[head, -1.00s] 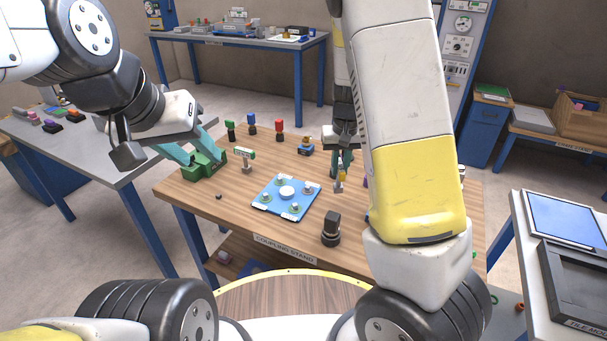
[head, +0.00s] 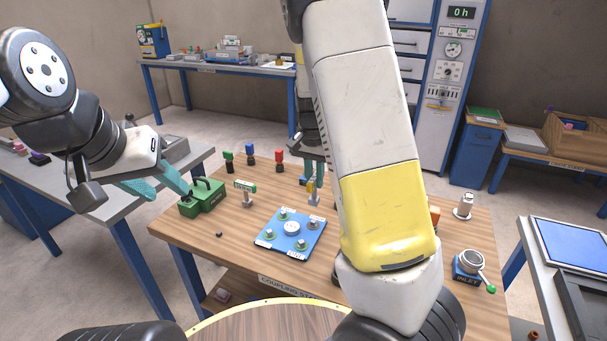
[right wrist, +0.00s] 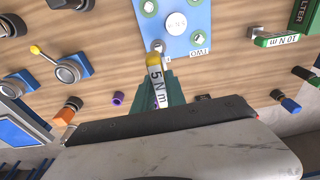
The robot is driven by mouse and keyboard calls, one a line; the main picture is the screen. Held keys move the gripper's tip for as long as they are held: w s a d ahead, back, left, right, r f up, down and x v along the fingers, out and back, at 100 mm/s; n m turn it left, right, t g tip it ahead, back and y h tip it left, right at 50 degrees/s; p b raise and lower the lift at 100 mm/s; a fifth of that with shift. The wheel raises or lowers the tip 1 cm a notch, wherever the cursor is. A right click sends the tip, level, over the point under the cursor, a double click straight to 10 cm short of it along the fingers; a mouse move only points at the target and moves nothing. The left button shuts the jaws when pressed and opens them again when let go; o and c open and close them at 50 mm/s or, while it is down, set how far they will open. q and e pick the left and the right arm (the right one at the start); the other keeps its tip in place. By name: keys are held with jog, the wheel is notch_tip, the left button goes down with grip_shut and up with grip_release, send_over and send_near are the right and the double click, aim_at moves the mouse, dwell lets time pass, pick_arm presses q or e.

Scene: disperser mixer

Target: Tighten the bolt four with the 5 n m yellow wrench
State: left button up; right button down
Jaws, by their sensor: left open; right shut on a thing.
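The yellow 5 N m wrench (right wrist: 156,80) is between the teal fingers of my right gripper (right wrist: 158,92), which is shut on it. In the head view the wrench (head: 311,187) is upright just behind the blue plate (head: 268,243), above a small grey base. The plate carries several bolts around a round white centre. In the right wrist view a bolt (right wrist: 158,45) at the plate's corner shows just beyond the wrench's yellow end; its label is mostly hidden, and I cannot tell which is bolt four. My left gripper (head: 172,189) is open beside the green filter box (head: 205,200).
The green 10 N m wrench (head: 245,187) stands between filter box and plate. Red (head: 279,158), blue (head: 250,153) and green (head: 229,160) topped pieces stand behind. The inlet piece (head: 469,265) is at right. My right arm hides the table's middle right.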

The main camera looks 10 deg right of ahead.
aim_at(314, 197)
dwell(0.4)
jog(key=shift+f, duration=2.85)
jog(key=shift+f, duration=1.25)
jog(key=c, duration=1.3)
grip_release()
jog(key=shift+r, duration=0.1)
jog(key=r, duration=0.7)
jog(key=shift+s+a+r, duration=0.25)
jog(key=shift+s+a, duration=0.05)
jog(key=shift+s, duration=0.05)
